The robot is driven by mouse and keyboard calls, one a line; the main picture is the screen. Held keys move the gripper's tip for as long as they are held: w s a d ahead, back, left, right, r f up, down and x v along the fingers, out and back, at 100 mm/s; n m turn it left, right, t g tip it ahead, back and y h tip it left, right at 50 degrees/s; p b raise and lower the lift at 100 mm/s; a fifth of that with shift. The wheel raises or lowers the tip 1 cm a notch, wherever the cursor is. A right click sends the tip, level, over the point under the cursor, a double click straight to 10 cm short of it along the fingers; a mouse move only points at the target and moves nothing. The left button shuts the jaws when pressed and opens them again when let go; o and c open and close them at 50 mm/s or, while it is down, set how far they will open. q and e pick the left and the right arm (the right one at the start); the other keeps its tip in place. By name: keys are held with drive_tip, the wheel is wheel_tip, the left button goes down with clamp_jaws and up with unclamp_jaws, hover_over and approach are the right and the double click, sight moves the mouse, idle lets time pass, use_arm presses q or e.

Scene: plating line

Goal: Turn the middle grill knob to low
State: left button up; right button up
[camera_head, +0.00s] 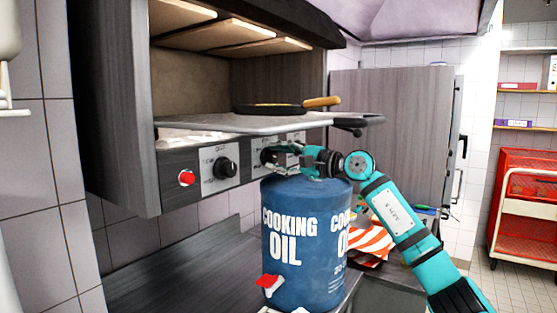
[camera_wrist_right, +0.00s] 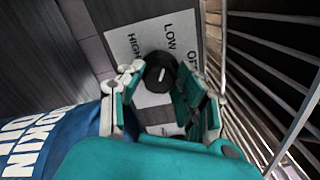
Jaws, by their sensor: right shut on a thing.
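The grill's front panel (camera_head: 207,183) carries a row of black knobs on white dial plates. The middle knob (camera_wrist_right: 158,72) shows in the right wrist view, on a plate (camera_wrist_right: 150,38) marked HIGH, LOW and OFF. The white line on the knob runs roughly toward LOW, a little tilted. My right gripper (camera_head: 271,155) reaches in from the right and is shut on this knob, its fingers on both sides in the wrist view (camera_wrist_right: 158,84). My left gripper is not in view.
A blue cooking oil drum (camera_head: 290,245) stands right below my right gripper. The left knob (camera_head: 225,168) and a red button (camera_head: 186,178) are beside it on the panel. A pan (camera_head: 270,108) lies on the grill rack (camera_head: 215,122) above. A red cart (camera_head: 525,200) stands far right.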

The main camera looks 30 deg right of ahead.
idle(0.3)
drive_tip(key=o, duration=1.1)
drive_tip(key=shift+o, duration=0.2)
drive_tip(key=shift+s, duration=0.1)
drive_tip(key=v, duration=1.1)
drive_tip(key=shift+s+d, duration=0.15)
drive_tip(key=shift+s, duration=0.2)
drive_tip(key=shift+f, duration=0.1)
